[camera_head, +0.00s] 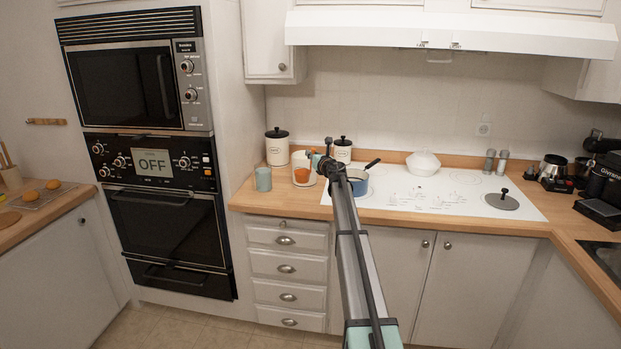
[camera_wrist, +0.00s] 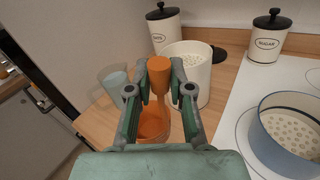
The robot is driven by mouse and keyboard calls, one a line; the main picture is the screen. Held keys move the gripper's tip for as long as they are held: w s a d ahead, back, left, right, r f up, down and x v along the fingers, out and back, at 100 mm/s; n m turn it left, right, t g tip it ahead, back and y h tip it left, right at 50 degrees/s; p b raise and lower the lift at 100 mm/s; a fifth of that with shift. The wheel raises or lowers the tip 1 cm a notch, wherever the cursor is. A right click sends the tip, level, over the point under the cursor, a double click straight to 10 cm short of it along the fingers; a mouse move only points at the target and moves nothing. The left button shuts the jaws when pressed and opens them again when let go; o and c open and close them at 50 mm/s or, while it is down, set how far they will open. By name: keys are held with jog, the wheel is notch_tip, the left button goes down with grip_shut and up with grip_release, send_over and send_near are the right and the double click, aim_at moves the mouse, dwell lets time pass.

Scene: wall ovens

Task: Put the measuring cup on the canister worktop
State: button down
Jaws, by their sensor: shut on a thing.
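The orange measuring cup (camera_wrist: 153,124) is held between the fingers of my gripper (camera_wrist: 158,92), which is shut on its upright orange handle (camera_wrist: 159,76). The cup also shows in the head view (camera_head: 302,175), partly beside my gripper (camera_head: 321,157). It is over the wooden canister worktop (camera_head: 246,198), in front of an open white canister (camera_wrist: 186,80). I cannot tell whether the cup's base touches the wood. Two lidded canisters stand behind, one at the left (camera_head: 277,150) and one marked sugar (camera_wrist: 268,41).
A grey-blue cup (camera_head: 263,179) stands just left of the measuring cup. A blue pot (camera_head: 357,183) sits on the white hob (camera_head: 430,195) to the right. A tall oven unit (camera_head: 150,160) borders the worktop on the left. The worktop's front strip is bare.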

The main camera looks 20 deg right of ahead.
notch_tip(320, 180, down, 10)
dwell(0.5)
jog(key=shift+f, duration=0.1)
jog(key=c, duration=1.1)
grip_release()
jog(key=shift+o, duration=0.2)
